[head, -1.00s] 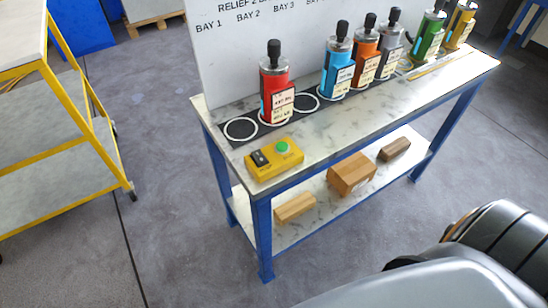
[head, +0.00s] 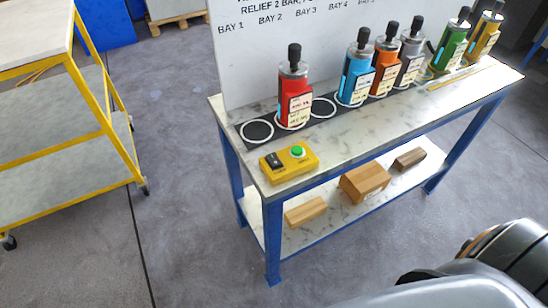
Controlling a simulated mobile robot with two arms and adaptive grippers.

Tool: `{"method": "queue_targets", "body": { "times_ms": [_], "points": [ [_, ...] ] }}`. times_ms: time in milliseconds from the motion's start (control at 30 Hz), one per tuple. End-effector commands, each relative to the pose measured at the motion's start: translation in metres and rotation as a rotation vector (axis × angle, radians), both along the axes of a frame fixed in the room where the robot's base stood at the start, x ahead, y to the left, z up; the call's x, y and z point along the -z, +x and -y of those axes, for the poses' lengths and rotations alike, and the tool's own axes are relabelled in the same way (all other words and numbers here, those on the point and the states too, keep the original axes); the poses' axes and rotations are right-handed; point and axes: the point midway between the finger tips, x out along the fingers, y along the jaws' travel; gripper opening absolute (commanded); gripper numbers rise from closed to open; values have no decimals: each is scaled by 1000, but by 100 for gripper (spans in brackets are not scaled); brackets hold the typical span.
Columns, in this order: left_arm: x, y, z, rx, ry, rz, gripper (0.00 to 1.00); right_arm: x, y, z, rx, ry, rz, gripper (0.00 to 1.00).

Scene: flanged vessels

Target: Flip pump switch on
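A yellow control box (head: 289,164) sits at the near left corner of the marble-topped bench. It carries a black rocker switch (head: 275,160) on its left and a green round button (head: 298,151) on its right. Which way the rocker is tipped is too small to tell. Neither of my grippers is in the head view; only grey and black parts of my own body show at the lower right.
The bench (head: 350,137) holds a red vessel (head: 293,92), a light blue vessel (head: 356,71) and several others in a row before a white board (head: 262,55). Wooden blocks (head: 364,183) lie on its lower shelf. A yellow cart (head: 92,82) stands left, with free floor between.

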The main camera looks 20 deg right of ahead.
Motion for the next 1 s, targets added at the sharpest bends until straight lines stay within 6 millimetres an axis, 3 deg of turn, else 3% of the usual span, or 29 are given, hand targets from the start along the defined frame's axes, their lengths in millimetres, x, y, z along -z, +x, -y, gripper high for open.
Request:
{"method": "queue_targets", "body": {
  "times_ms": [33, 333, 1000],
  "points": [
    [0, 0, 0, 0, 0, 0, 40, 0, 0, 0, 0, 0, 0, 61],
    [0, 0, 0, 0, 0, 0, 40, 0, 0, 0, 0, 0, 0, 0],
    [0, 0, 0, 0, 0, 0, 40, 0, 0, 0, 0, 0, 1, 0]
  ]
}}
